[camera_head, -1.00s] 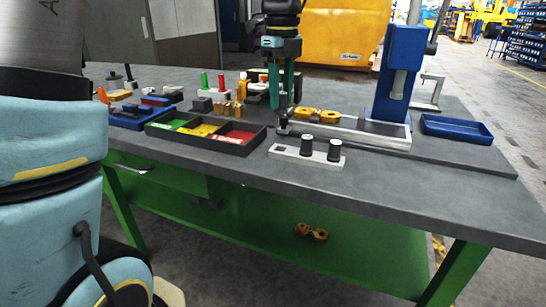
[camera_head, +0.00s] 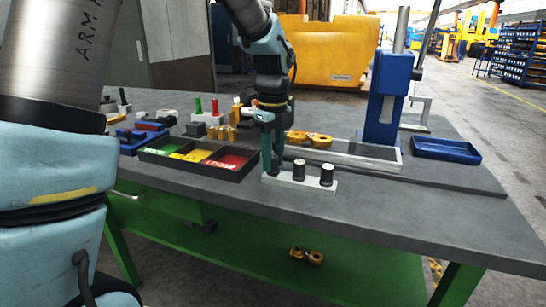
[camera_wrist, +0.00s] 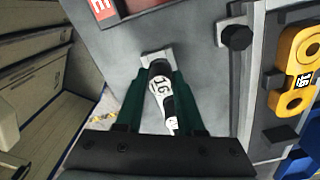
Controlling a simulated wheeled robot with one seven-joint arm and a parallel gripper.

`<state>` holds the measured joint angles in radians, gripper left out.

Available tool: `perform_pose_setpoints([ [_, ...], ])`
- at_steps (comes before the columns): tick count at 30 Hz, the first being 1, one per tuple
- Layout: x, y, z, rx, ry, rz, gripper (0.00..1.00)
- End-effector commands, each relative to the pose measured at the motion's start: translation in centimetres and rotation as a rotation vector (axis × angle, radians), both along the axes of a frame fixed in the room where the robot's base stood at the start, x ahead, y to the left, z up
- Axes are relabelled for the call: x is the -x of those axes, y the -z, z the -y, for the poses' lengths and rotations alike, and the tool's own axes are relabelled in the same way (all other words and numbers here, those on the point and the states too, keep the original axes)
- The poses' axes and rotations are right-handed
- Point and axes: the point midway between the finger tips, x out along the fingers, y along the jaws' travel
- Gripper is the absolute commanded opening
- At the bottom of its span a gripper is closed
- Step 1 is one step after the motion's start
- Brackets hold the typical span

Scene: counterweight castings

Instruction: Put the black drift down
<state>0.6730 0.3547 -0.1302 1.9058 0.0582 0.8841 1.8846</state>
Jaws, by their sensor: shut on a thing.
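My gripper (camera_head: 272,168) is shut on the black drift (camera_wrist: 158,69), a dark cylinder between the green fingers. A white label with 16 shows by it in the wrist view. The gripper points down at the left end of a pale rack (camera_head: 309,184); the rack's end also shows in the wrist view (camera_wrist: 148,57). The fingers hide that end's hole, so I cannot tell how deep the drift sits in it.
A black tray (camera_head: 235,176) with green, yellow and red compartments lies close left of the gripper. Behind are yellow castings (camera_head: 318,141) on the press's plate and a blue press (camera_head: 384,100). A blue tray (camera_head: 446,150) stands right. The bench front is clear.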

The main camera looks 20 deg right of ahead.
Motion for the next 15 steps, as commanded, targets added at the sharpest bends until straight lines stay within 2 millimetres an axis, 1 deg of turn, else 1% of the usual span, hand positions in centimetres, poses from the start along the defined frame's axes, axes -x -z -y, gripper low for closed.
perform_pose_setpoints([
  [2, -0.01, 0.29, 0.0, 0.0, 0.0, 0.0, 0.0],
  [3, 0.0, 0.31, 0.0, 0.0, 0.0, 0.0, 0.39],
  [10, 0.0, 0.28, -0.01, 0.0, 0.0, 0.0, 0.65],
  [11, 0.0, 0.27, -0.01, 0.0, 0.0, 0.0, 0.67],
  [15, 0.0, 0.27, -0.01, -0.001, 0.0, 0.0, 0.67],
])
